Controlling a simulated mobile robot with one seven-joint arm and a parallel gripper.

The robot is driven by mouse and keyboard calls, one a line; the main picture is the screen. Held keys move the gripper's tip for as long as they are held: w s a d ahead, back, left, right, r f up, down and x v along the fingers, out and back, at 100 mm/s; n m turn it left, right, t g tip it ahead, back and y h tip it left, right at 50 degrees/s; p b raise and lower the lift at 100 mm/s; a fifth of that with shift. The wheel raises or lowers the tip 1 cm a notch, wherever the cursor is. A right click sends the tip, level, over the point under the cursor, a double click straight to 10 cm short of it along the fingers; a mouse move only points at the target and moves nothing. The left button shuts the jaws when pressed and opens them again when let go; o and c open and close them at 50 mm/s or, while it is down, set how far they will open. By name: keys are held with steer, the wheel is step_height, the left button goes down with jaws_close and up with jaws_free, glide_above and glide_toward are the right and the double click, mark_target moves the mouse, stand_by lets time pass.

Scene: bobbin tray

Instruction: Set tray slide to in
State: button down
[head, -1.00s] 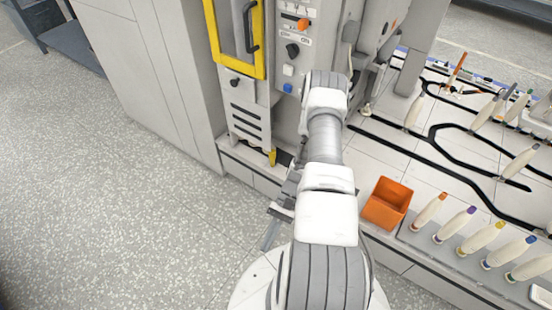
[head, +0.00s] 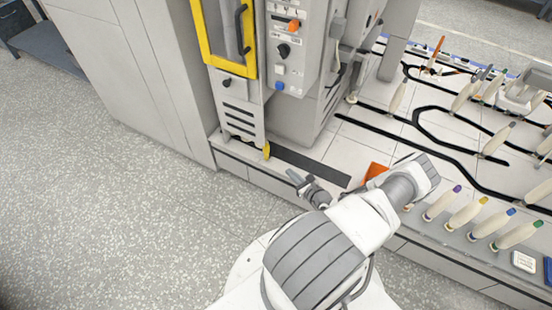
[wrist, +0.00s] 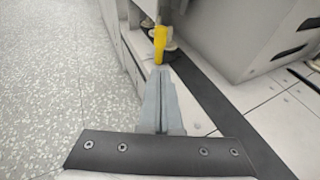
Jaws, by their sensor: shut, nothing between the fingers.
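A small yellow upright piece (head: 266,150), perhaps the handle of the tray slide, stands at the foot of the grey machine, at the left end of a dark strip (head: 310,165) set in the bench top. In the wrist view the yellow piece (wrist: 160,45) is straight ahead, beyond the fingertips, with a round pale part beside it. The dark strip (wrist: 215,100) runs along the right. My gripper (head: 291,176) is shut and empty, low over the bench's front edge, right of the yellow piece and apart from it. It also shows in the wrist view (wrist: 161,72).
The grey machine has a yellow-framed door (head: 203,30) and a panel with an orange knob (head: 294,25). An orange bin (head: 375,170) is partly hidden by my arm. Several bobbins stand along the bench at right. The floor (head: 120,210) at left is clear.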

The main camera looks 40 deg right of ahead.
mark_target(268, 152)
steer(key=b+x, duration=0.1)
steer(key=x, duration=0.3)
steer(key=b+x, duration=0.2)
steer(key=x, duration=0.2)
steer(key=b+x, duration=0.2)
steer(key=x, duration=0.3)
steer(key=shift+r, duration=0.3)
steer(key=shift+w, duration=0.4)
steer(key=shift+r, duration=0.1)
steer(key=shift+w+b, duration=0.25)
steer(key=shift+b, duration=0.1)
